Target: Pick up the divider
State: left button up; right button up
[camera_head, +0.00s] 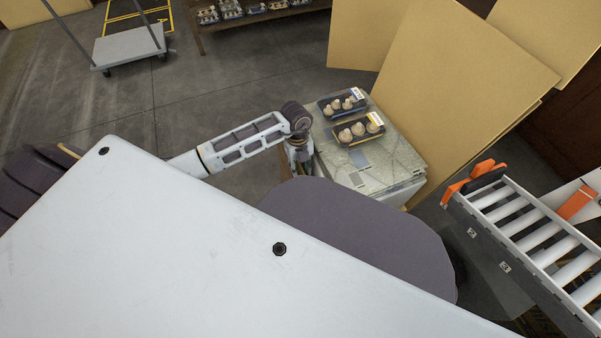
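Large tan cardboard sheets, which look like the dividers, stand tilted behind the packing spot; the biggest sheet (440,75) is right of centre. My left gripper (301,160) hangs down from the wrist at the left edge of a pale stack (400,160), apart from the big sheet. Its fingertips are small and partly hidden, so I cannot tell whether it is open or shut. Two dark mushroom trays, a far one (334,113) and a near one (346,141), sit on the stack. My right gripper is not in view.
A roller conveyor (540,235) with orange end parts is at the right. A flat cart (127,47) stands at the upper left, and a low shelf (225,26) with several packs is at the top. My large pale and dark body parts block the foreground. Floor at left is clear.

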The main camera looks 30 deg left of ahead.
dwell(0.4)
pick_arm(q)
grip_shut()
jog(key=shift+r, duration=0.1)
jog(key=shift+r+p, duration=0.4)
jog(key=shift+r, duration=0.3)
notch_tip(320, 180, up, 7)
jog(key=p, duration=0.2)
jog(key=shift+p, duration=0.4)
jog(key=shift+r, duration=0.75)
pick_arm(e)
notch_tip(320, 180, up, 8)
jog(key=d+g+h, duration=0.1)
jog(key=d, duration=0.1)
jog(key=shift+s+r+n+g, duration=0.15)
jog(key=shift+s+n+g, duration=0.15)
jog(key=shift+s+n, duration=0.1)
